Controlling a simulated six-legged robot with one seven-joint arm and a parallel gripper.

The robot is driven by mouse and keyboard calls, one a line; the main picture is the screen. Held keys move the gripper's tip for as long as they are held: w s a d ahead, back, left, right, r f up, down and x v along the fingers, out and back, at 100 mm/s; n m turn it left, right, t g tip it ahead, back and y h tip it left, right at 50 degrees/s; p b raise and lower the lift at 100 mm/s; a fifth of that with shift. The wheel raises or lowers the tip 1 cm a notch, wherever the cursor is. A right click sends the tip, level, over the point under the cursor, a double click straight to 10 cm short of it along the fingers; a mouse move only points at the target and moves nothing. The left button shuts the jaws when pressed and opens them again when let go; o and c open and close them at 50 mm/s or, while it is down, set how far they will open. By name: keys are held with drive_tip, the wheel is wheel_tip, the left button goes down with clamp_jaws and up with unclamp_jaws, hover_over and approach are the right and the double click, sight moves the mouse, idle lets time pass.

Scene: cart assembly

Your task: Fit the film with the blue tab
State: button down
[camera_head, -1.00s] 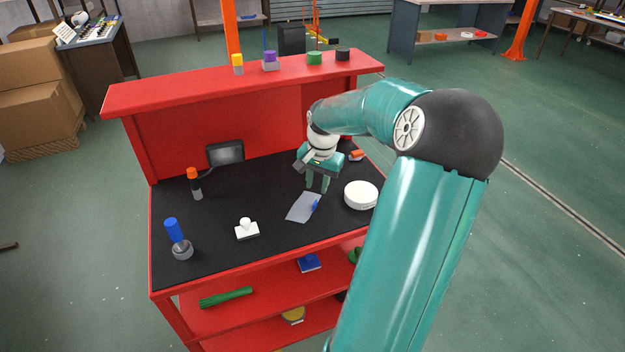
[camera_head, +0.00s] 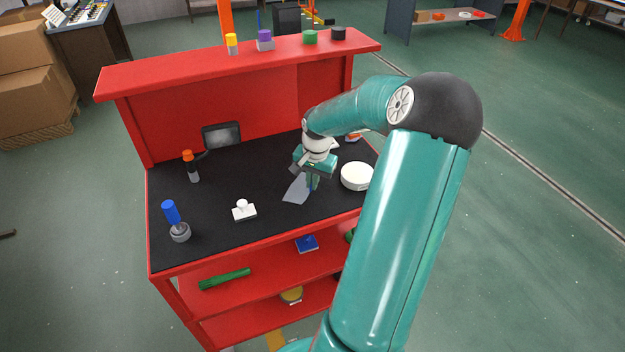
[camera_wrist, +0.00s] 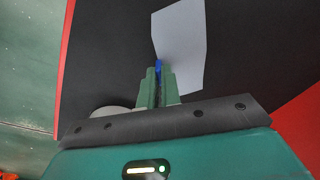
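The pale translucent film (camera_head: 296,189) lies flat or nearly flat at the black worktop's front right; I cannot tell if any of it is raised. In the wrist view the film (camera_wrist: 182,45) spreads out beyond my fingertips, its blue tab (camera_wrist: 158,67) between them. My gripper (camera_head: 313,183) points down at the film's right edge. In the wrist view my gripper (camera_wrist: 158,76) has its fingers close together on the blue tab. The tab is mostly hidden by the fingers.
A white round dish (camera_head: 356,177) stands right of my gripper. A white knobbed block (camera_head: 243,210), a blue-handled tool (camera_head: 173,216) and an orange-capped bottle (camera_head: 191,168) stand to the left. A dark-framed screen (camera_head: 222,136) is at the back.

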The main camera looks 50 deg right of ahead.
drive_tip(key=shift+r, duration=2)
